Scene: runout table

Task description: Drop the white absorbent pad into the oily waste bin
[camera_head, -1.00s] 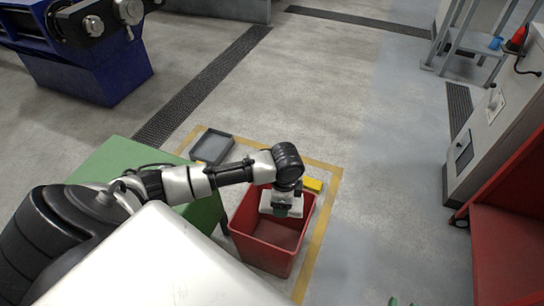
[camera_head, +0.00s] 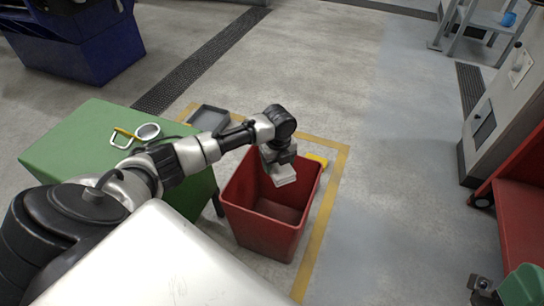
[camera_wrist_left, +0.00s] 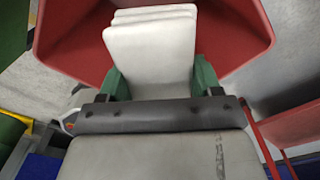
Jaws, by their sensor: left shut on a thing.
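The white absorbent pad (camera_head: 285,176) is a folded, layered block held in my left gripper (camera_head: 279,163). In the left wrist view the pad (camera_wrist_left: 150,45) sits between the green fingers of the left gripper (camera_wrist_left: 161,82), which is shut on it. The red open-topped bin (camera_head: 258,233) stands on the floor, its inside empty as far as I see. The pad is over the bin's opening, near its far right part; the bin's red wall (camera_wrist_left: 75,40) surrounds it in the wrist view. Part of my right gripper (camera_head: 503,289) shows at the bottom right corner, cut off by the edge.
A green table (camera_head: 75,150) stands left of the bin, with a yellow-handled item (camera_head: 124,137) and a round white one on it.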

